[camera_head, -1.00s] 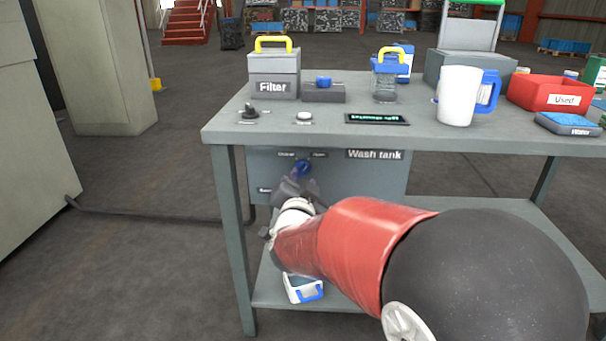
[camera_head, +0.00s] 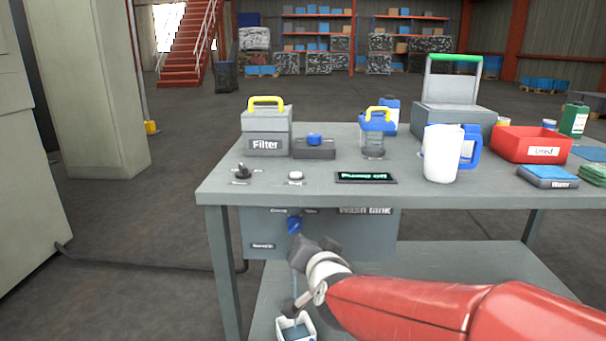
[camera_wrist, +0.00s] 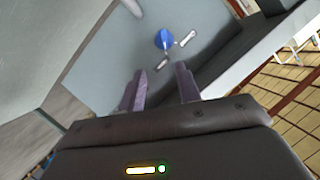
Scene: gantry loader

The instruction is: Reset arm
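My arm reaches in from the lower right in the head view. My gripper (camera_wrist: 160,88) shows in the wrist view with its two fingers apart and nothing between them. In the head view its dark body (camera_head: 312,252) hangs in front of the wash tank (camera_head: 345,235), below the table top. The blue valve knob (camera_head: 294,225) on the tank's front is just above and left of the gripper, apart from it. The knob also shows in the wrist view (camera_wrist: 164,39), ahead of the fingertips.
The table (camera_head: 300,190) carries a Filter box (camera_head: 265,145), a lidded jar (camera_head: 375,145), a white pitcher (camera_head: 441,155), a red bin (camera_head: 528,146) and a small display (camera_head: 366,178). A white-and-blue container (camera_head: 295,328) is below. Floor to the left is clear except for a hose (camera_head: 150,265).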

